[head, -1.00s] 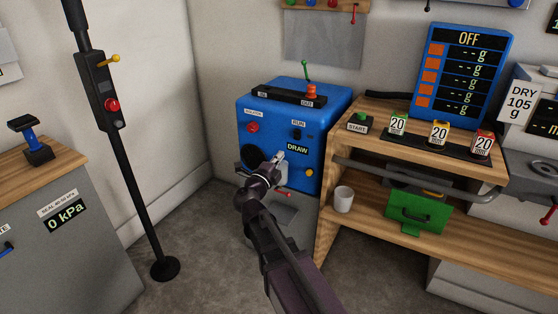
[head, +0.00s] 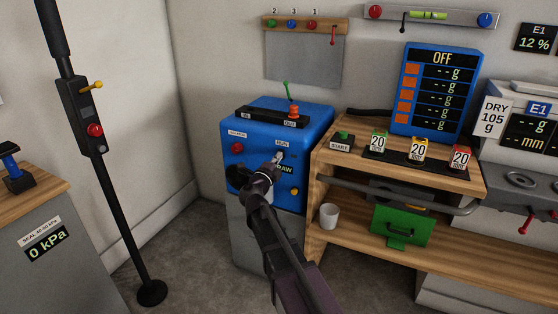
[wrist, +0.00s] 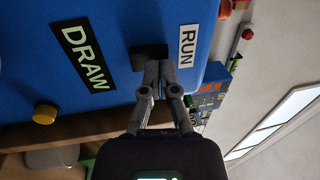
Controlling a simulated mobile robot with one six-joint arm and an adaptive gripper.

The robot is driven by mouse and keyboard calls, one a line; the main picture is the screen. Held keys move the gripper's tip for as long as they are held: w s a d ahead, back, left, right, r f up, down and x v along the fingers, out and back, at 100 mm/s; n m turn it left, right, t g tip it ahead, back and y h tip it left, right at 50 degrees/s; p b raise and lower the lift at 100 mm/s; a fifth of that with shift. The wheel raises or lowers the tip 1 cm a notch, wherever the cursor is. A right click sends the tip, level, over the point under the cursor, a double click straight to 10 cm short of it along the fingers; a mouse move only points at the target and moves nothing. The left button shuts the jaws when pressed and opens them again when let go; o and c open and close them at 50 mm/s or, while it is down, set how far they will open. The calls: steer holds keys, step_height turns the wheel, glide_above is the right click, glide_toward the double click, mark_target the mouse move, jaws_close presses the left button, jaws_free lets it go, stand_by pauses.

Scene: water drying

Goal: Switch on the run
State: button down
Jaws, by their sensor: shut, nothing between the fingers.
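The blue machine (head: 262,118) stands on a grey base, with a RUN label (head: 282,143) on its front face. In the wrist view, a black run switch (wrist: 148,50) sits beside the RUN label (wrist: 187,46). My gripper (head: 278,157) is shut and empty at the front of the machine, just below the RUN label. In the wrist view, its fingertips (wrist: 157,70) overlap the switch's edge; I cannot tell whether they touch. In the head view the gripper hides the switch and part of the DRAW display (head: 287,169).
A red knob (head: 237,147) and a yellow button (head: 295,191) are on the same face. A wooden bench (head: 322,163) at right holds a START button (head: 343,135) and weights. A white cup (head: 329,216) stands on its lower shelf. A black post (head: 125,220) stands at left.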

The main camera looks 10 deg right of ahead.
steer(key=shift+w+d+r, duration=0.15)
steer(key=shift+w+r, duration=0.05)
steer(key=shift+w, duration=0.05)
stand_by(0.3)
steer(key=shift+s, duration=0.15)
steer(key=s+a+r+p, duration=0.2)
steer(key=s+a, duration=0.6)
steer(key=s, duration=0.3)
steer(key=shift+r+p, duration=0.25)
steer(key=shift+p, duration=0.15)
steer(key=shift+w+a, duration=0.1)
